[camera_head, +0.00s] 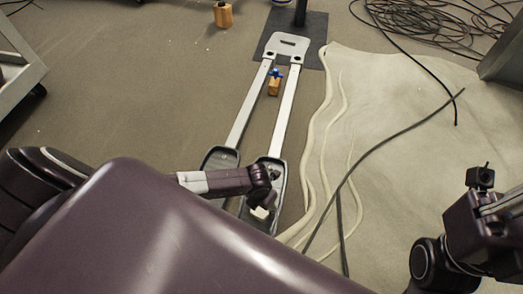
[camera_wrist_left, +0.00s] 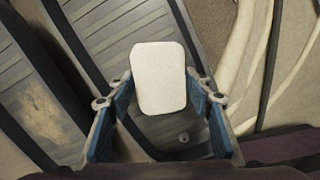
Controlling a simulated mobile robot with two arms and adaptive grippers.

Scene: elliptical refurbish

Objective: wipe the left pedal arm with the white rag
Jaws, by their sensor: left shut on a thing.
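Two pale pedal arms run side by side from a grey bracket: the left pedal arm (camera_head: 248,106) and the right pedal arm (camera_head: 284,110). Each ends in a dark-rimmed foot pedal. The left pedal (camera_head: 219,158) has a brown smudge in the left wrist view (camera_wrist_left: 45,105). My left gripper (camera_head: 262,199) is over the right pedal (camera_head: 277,172), beyond the near end of the left arm. It is shut on the white rag (camera_wrist_left: 158,78), a flat rounded block between blue fingertips. Contact with the pedal is unclear. My right gripper (camera_head: 503,207) is at the right edge, its fingers unclear.
A small wooden block with a blue knob (camera_head: 274,83) sits between the pedal arms. A pale sheet (camera_head: 390,130) with thick folds lies to the right, crossed by dark cables. A cable heap (camera_head: 435,25) lies at the back right. Open floor (camera_head: 130,100) is on the left.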

